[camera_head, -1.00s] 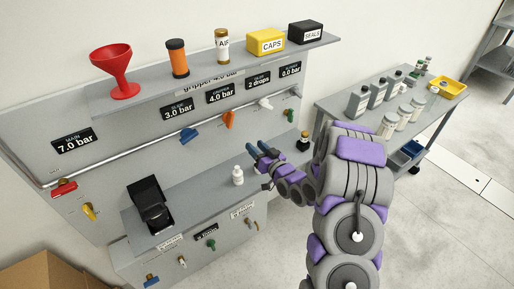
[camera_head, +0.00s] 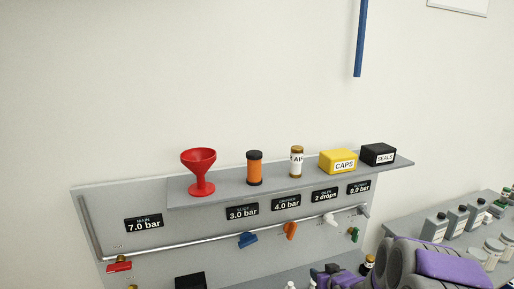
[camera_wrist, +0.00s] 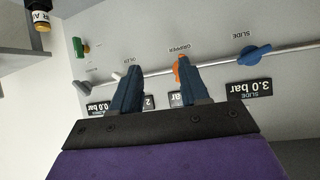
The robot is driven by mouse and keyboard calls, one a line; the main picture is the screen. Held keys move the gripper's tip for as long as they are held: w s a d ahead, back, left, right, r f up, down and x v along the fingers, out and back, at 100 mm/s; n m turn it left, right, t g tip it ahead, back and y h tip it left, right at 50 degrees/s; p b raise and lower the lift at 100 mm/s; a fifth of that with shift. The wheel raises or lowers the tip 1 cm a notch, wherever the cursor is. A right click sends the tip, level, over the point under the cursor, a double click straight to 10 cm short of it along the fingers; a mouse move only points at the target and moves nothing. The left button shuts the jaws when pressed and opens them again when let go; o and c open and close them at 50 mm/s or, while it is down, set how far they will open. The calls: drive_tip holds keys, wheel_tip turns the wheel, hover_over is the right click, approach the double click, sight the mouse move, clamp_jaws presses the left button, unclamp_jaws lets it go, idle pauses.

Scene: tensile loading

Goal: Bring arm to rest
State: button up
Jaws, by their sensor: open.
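My gripper (camera_wrist: 158,80) shows in the wrist view, with its two dark blue fingers apart and nothing between them. It points toward the grey panel (camera_wrist: 215,38), which appears upside down there. The orange valve handle (camera_wrist: 181,69) appears near the right fingertip, and I cannot tell the gap between them. The blue slide valve handle (camera_wrist: 254,51) is to the right, clear of the fingers. In the head view my grey and purple arm (camera_head: 440,265) is at the lower right, mostly cut off by the bottom edge.
The panel's upper shelf (camera_head: 222,198) holds a red funnel (camera_head: 199,172), an orange cylinder (camera_head: 254,168), a small vial (camera_head: 296,162), a yellow caps box (camera_head: 338,161) and a black seals box (camera_head: 378,155). A side table (camera_head: 408,226) with several bottles stands at the right.

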drive_tip(key=s+a+r+g, duration=0.2)
drive_tip(key=s+r+g, duration=0.2)
drive_tip(key=s, duration=1)
drive_tip(key=s+a+r+m+g+h, duration=0.1)
drive_tip(key=s+a+r+g, duration=0.1)
drive_tip(key=s, duration=1.3)
drive_tip(key=s+a+r+g, duration=0.3)
drive_tip(key=s+r+g, duration=0.2)
drive_tip(key=s, duration=1)
drive_tip(key=shift+r+g+h, duration=0.3)
drive_tip(key=shift+g+h, duration=0.1)
drive_tip(key=shift+g, duration=0.6)
